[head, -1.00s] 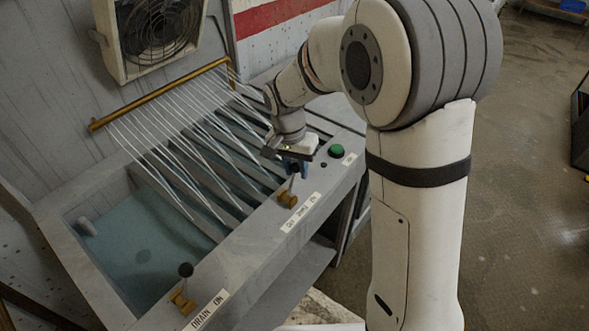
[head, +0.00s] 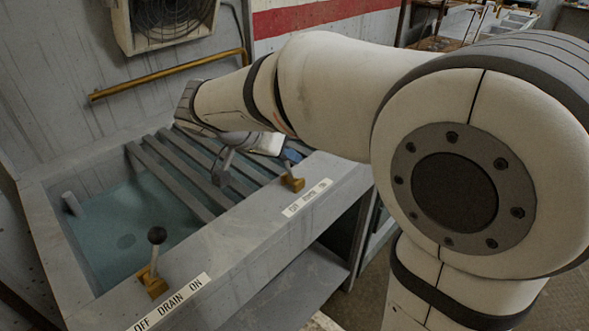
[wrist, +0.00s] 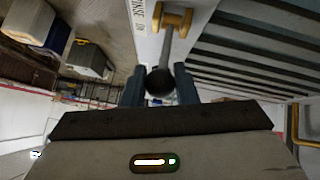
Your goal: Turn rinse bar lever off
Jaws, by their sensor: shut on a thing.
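The rinse bar lever has a brass base (head: 291,183) on the tank's front ledge, behind a label reading OFF, RINSE, ON. In the head view its short visible stem leans slightly left, towards OFF, and its top is hidden by my gripper (head: 290,155). In the wrist view the lever's grey stem (wrist: 167,45) and black knob (wrist: 160,82) sit between the two blue fingers of my gripper (wrist: 160,76), which is shut on the knob. The brass rinse bar (head: 165,76) on the back wall shows no water streams.
The drain lever (head: 154,258), with a black knob and brass base, stands at the ledge's front left. The tank (head: 110,240) holds bluish water under grey slats (head: 180,175). A fan (head: 170,22) hangs on the wall. My arm covers the right side.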

